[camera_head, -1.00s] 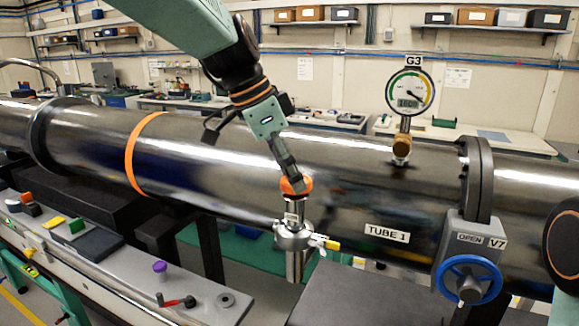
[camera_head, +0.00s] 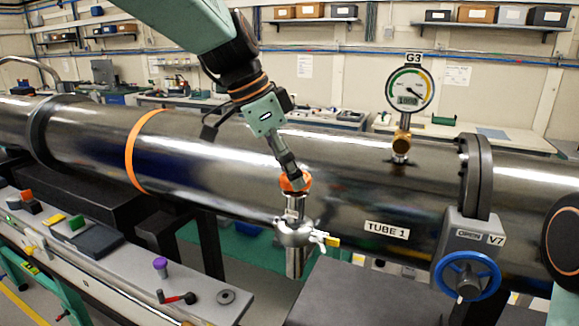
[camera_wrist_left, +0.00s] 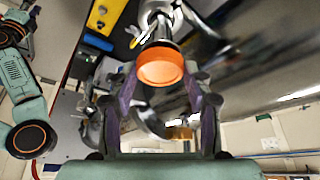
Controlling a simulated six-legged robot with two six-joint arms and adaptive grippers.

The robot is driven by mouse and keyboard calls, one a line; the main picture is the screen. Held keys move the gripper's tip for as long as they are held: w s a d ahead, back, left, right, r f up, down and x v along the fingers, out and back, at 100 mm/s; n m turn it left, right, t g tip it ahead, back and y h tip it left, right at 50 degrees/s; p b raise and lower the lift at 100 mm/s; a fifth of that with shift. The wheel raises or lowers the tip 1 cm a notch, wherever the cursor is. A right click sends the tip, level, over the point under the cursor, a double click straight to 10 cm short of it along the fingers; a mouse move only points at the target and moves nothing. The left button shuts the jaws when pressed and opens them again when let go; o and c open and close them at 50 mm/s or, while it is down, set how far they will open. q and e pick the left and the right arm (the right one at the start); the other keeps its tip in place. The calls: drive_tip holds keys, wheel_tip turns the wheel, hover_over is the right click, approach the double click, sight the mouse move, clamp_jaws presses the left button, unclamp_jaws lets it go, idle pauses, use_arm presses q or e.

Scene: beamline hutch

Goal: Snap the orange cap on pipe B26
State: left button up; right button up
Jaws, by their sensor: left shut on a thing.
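My left gripper (camera_head: 291,176) is shut on the orange cap (camera_head: 295,183), pointing down at the top of an upright metal pipe stub (camera_head: 295,206) in front of the big tube. The cap is at the stub's upper end; I cannot tell whether it is seated. In the left wrist view the cap (camera_wrist_left: 160,68) sits between the fingertips, with the stub running on beyond it. No B26 label is readable. My right gripper is not in view.
A clamp (camera_head: 294,235) with a yellow-tipped lever surrounds the stub lower down. The big steel tube (camera_head: 345,180) runs behind. A gauge (camera_head: 409,89) and a blue-wheeled valve (camera_head: 468,277) stand to the right. A grey bench (camera_head: 130,262) with small parts is at left.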

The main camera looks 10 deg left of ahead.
use_arm(q)
drive_tip(key=shift+f+b, duration=0.4)
drive_tip(key=shift+f, duration=0.25)
idle(0.8)
drive_tip(key=o, duration=0.8)
drive_tip(key=shift+r, duration=0.15)
drive_tip(key=v, duration=1.1)
drive_tip(key=shift+a+r, duration=0.15)
drive_tip(key=shift+r, duration=0.2)
